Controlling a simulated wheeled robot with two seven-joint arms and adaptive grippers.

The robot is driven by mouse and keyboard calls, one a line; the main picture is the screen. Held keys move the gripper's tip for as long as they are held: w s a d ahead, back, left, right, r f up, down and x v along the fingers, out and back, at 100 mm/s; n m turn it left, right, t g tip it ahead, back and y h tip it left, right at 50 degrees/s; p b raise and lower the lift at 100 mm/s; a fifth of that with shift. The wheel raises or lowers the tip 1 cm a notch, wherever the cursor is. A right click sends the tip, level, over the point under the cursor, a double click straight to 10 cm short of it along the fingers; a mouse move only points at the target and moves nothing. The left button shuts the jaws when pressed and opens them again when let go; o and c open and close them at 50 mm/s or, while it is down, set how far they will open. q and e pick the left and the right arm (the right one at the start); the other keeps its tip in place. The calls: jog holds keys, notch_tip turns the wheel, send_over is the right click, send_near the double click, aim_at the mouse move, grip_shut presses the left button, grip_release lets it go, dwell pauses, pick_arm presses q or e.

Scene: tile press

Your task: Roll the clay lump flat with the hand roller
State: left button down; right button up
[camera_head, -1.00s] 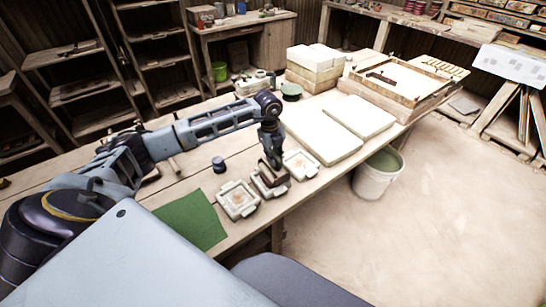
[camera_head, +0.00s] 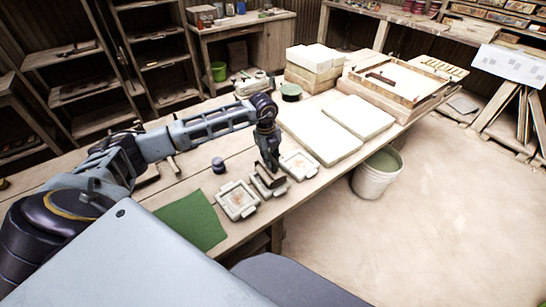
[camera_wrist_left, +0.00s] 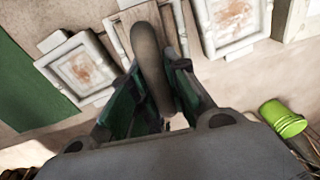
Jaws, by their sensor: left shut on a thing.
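My left gripper (camera_head: 269,163) is shut on the hand roller (camera_head: 271,180), over the middle of three pale square frames at the table's front edge. In the left wrist view the roller's rounded brown-grey handle (camera_wrist_left: 150,62) sits between the green fingers (camera_wrist_left: 152,100). The middle frame (camera_head: 258,189) is partly hidden by the roller. The left frame (camera_head: 252,209) and right frame (camera_head: 300,176) each show a reddish patch inside. I cannot pick out the clay lump, nor tell whether the roller touches what lies beneath it. My right gripper is not in view.
A green mat (camera_head: 192,221) lies left of the frames, with a small dark blue pot (camera_head: 218,165) behind them. Large pale slabs (camera_head: 318,138) lie to the right. A white bucket (camera_head: 374,180) stands on the floor beyond the table's edge.

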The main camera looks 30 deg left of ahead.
pick_arm(q)
jog(key=shift+s, duration=0.15)
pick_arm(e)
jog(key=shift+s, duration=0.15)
pick_arm(q)
jog(key=shift+a, duration=0.1)
jog(key=shift+s+a+f, duration=0.15)
jog(key=shift+s+a, duration=0.05)
jog(key=shift+s, duration=0.35)
jog(key=shift+s+a+f, duration=0.15)
jog(key=shift+s+f, duration=0.05)
jog(key=shift+s, duration=0.25)
